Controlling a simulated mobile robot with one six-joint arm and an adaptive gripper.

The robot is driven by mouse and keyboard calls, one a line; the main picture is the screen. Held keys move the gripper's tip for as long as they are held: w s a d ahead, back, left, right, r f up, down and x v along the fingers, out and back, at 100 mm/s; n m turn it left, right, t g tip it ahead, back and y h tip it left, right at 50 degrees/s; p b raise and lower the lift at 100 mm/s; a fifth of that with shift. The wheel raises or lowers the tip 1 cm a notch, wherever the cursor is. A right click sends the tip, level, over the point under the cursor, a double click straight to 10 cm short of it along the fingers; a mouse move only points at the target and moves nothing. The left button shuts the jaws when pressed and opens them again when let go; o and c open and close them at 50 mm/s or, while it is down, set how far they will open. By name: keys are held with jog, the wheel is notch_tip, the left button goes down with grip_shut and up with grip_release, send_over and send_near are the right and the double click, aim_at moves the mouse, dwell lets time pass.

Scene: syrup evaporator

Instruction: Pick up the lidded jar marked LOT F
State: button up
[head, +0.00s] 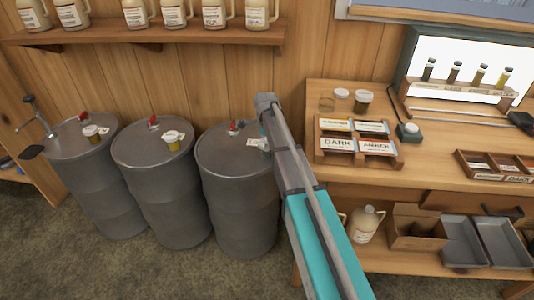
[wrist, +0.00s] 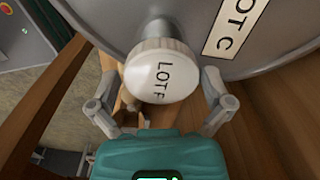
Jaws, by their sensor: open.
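The lidded jar (wrist: 160,75) has a round white lid marked LOT F and shows near the middle of the wrist view. My gripper (wrist: 158,92) is open, with one finger on each side of the lid; whether either finger touches it I cannot tell. The jar is by the grey drum (wrist: 285,50) that bears a LOT C label (wrist: 235,22). In the head view my arm reaches over the right-hand drum (head: 235,185) and mostly hides my gripper and this jar.
Two other lidded jars stand on the left drum (head: 70,165) and middle drum (head: 150,165). A wooden bench (head: 440,165) with card trays and a lit sample rack stands right of my arm. Jugs line the wall shelf (head: 150,34) above.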

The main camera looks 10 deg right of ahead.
jog(key=shift+f+b, duration=0.75)
jog(key=shift+f, duration=0.3)
jog(key=c, duration=1)
jog(key=shift+r, duration=0.15)
notch_tip(320, 180, up, 3)
jog(key=p, duration=0.3)
jog(key=s+r+p, duration=0.3)
jog(key=s, duration=0.1)
jog(key=s+r+p, duration=0.3)
jog(key=s, duration=0.2)
jog(key=s+r+p, duration=0.3)
jog(key=s+p, duration=0.1)
jog(key=s, duration=0.1)
jog(key=shift+d+r, duration=0.2)
jog(key=shift+r, duration=0.2)
